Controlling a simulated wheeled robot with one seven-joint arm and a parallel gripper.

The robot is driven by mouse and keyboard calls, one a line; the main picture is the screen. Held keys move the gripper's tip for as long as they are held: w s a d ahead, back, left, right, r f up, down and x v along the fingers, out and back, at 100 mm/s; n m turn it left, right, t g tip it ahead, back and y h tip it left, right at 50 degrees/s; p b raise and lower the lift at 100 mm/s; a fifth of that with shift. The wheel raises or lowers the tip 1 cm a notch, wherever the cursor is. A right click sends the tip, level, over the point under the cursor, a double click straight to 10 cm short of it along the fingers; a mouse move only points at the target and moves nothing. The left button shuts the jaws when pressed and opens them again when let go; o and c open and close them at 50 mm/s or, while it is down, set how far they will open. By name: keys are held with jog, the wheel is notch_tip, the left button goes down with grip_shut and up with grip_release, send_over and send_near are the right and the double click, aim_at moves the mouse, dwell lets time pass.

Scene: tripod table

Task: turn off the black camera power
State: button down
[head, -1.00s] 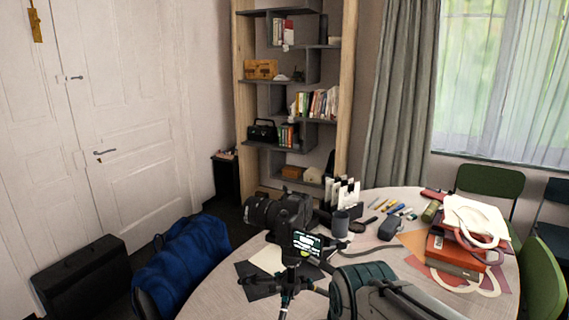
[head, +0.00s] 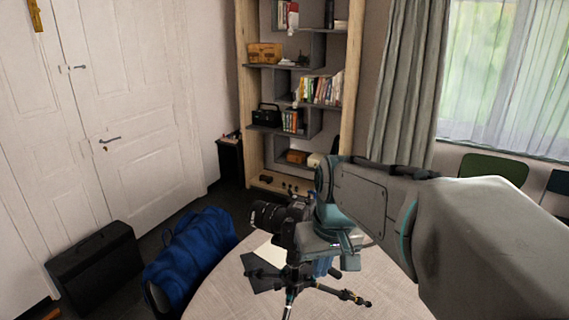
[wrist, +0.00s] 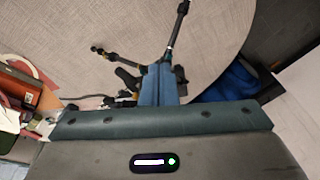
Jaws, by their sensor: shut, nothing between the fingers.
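The black camera (head: 268,216) sits on a small tripod (head: 312,284) on the round table (head: 215,292), its lens pointing left. My gripper (head: 322,266) is at the camera's right side in the head view, its blue fingers shut and empty. The gripper and forearm hide the camera's lit screen side and its right part. In the wrist view the shut fingers (wrist: 158,70) point at the tripod, whose legs (wrist: 176,32) spread over the table top. Dark parts show behind the fingers. I cannot tell whether the fingers touch the camera, and its power switch cannot be made out.
Dark and pale sheets (head: 262,268) lie under the tripod. A blue bag (head: 190,250) stands left of the table. In the wrist view, red and white items (wrist: 22,95) lie at the left. My arm covers the table's right side in the head view.

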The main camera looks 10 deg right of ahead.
jog(key=w+r+n+y, duration=0.1)
jog(key=w+r, duration=0.3)
jog(key=w, duration=0.6)
jog(key=n+y, duration=0.2)
jog(key=y, duration=0.1)
send_near(291, 193)
jog(key=s+d, duration=0.2)
jog(key=d, duration=0.1)
jog(key=w+d+r+n+y, duration=0.1)
jog(key=w+d+y, duration=0.1)
jog(key=w+d, duration=0.2)
jog(key=shift+d+t, duration=0.3)
jog(key=shift+d, duration=0.4)
jog(key=shift+r, duration=0.1)
jog(key=a+f+p, duration=0.1)
jog(key=a+f, duration=0.7)
jog(key=a, duration=0.1)
jog(key=shift+w+a, duration=0.25)
jog(key=shift+a, duration=0.05)
jog(key=shift+s+d, duration=0.1)
